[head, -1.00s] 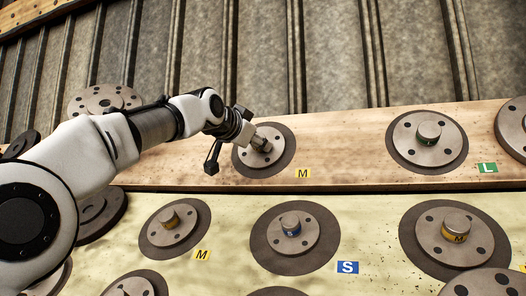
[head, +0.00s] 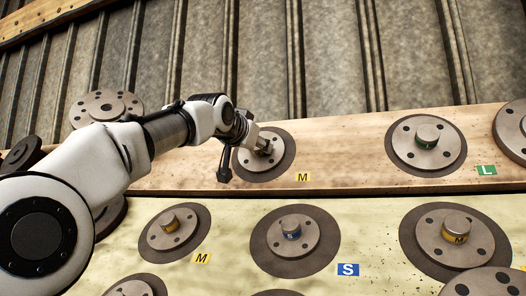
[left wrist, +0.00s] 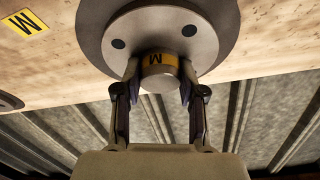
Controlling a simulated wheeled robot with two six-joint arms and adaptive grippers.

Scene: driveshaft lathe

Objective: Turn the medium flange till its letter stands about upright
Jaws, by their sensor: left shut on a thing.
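The medium flange (head: 249,160) sits on a dark round pad on the upper wooden shelf, beside a yellow M label (head: 303,177). My left gripper (head: 264,146) is on its hub, and the arm hides part of the flange in the head view. In the left wrist view my left gripper (left wrist: 160,76) is shut on the hub, one finger on each side. The flange (left wrist: 203,35) shows two dark holes there. A yellow band with a black letter M (left wrist: 156,60) is on the hub, between the fingers. My right gripper is not in view.
A green-marked flange (head: 428,155) stands to the right on the same shelf, by a green L label (head: 486,169). Several more flanges, among them a blue-marked one (head: 291,246), stand on the lower yellowish shelf. A corrugated metal wall (head: 340,60) rises behind.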

